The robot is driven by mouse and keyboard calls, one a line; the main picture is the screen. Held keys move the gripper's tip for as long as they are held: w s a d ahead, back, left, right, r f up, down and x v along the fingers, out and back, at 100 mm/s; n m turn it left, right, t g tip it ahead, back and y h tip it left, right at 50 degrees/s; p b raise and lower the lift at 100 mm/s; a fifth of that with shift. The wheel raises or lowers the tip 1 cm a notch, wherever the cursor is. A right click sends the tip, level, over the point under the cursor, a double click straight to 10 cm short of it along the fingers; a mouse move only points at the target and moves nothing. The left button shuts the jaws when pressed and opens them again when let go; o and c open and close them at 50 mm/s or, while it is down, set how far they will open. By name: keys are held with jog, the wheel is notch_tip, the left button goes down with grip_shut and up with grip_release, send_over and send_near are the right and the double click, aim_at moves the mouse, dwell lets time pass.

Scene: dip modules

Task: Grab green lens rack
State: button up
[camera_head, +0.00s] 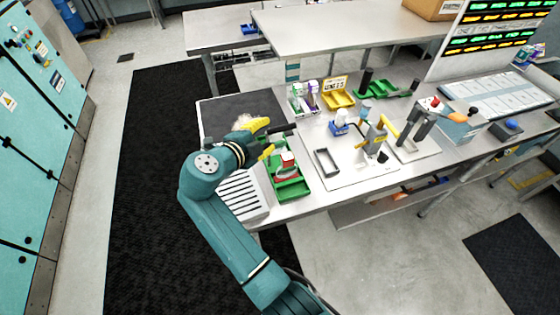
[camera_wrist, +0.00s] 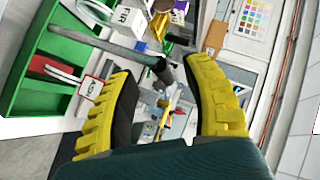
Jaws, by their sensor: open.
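My gripper (camera_head: 269,134) is open above the left part of the table, its yellow fingers spread. It also shows in the wrist view (camera_wrist: 162,72), with a grey rod with a dark end (camera_wrist: 130,48) crossing between or beyond the fingers; contact cannot be told. A green tray (camera_head: 293,190) holding a red and white item lies below and right of my gripper. It also shows at the left of the wrist view (camera_wrist: 18,85). A second green rack (camera_head: 398,93), with dark upright cylinders, stands at the back of the table. Which one is the lens rack is not clear.
A yellow tray (camera_head: 339,99) and small bottles (camera_head: 303,100) stand at the back. A white ribbed rack (camera_head: 240,196) lies near the front left edge.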

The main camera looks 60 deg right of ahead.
aim_at(274, 131)
jog(key=d, duration=0.1)
jog(key=s+d, duration=0.1)
jog(key=d+f, duration=0.1)
jog(key=d, duration=0.1)
jog(key=shift+s+f, duration=0.1)
jog(key=shift+s, duration=0.15)
grip_shut()
